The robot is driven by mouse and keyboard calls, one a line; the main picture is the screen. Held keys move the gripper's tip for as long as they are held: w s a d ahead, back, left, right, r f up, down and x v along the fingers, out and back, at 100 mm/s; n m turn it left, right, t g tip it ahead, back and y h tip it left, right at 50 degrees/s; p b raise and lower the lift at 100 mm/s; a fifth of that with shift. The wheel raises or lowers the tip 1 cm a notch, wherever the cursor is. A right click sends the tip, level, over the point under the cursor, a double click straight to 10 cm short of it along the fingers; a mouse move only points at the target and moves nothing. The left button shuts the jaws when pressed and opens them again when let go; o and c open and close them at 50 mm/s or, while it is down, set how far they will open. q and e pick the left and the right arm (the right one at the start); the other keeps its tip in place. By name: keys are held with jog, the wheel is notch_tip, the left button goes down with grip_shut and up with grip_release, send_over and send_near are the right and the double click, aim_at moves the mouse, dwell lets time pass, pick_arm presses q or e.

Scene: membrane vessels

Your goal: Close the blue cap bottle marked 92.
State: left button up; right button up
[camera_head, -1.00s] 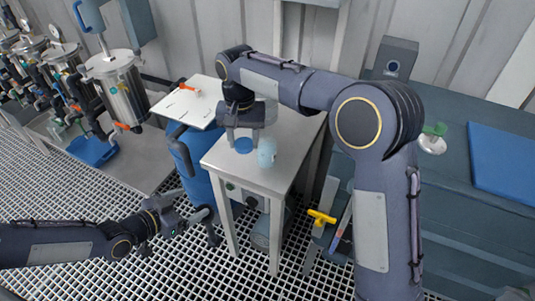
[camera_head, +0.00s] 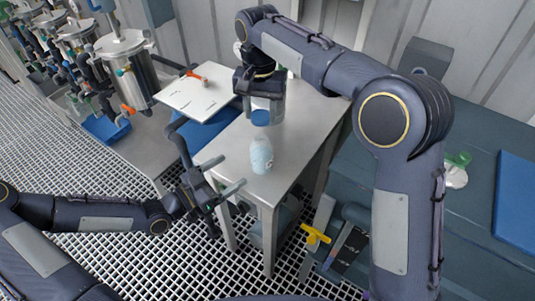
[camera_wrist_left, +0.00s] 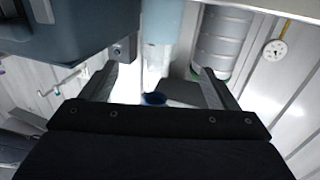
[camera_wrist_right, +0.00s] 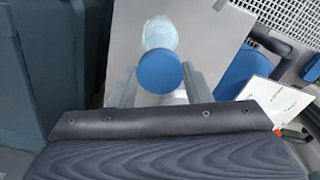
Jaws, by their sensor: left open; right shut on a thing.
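The bottle (camera_head: 261,155), pale blue, stands uncapped-looking on the metal table; its mark is unreadable. It also shows in the right wrist view (camera_wrist_right: 160,32) and at the top of the left wrist view (camera_wrist_left: 161,25). My right gripper (camera_head: 262,108) points down behind the bottle, shut on the blue cap (camera_head: 260,118). The cap is apart from the bottle in the head view and shows between the fingers in the right wrist view (camera_wrist_right: 160,72). My left gripper (camera_head: 231,190) is open and empty at the table's front-left edge, its fingers towards the bottle.
The metal table (camera_head: 232,160) has free room around the bottle. A white board (camera_head: 195,98) with an orange-handled item lies at its left. Steel vessels (camera_head: 125,70) stand farther left. A teal bench (camera_head: 470,215) with a blue mat (camera_head: 518,200) is at the right.

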jog(key=shift+a, duration=0.1)
pick_arm(q)
jog(key=x, duration=1.2)
jog(key=shift+c, duration=0.2)
jog(key=c, duration=1.4)
jog(key=shift+c, duration=0.2)
pick_arm(e)
send_over(261, 140)
jog(key=shift+f, duration=2.5)
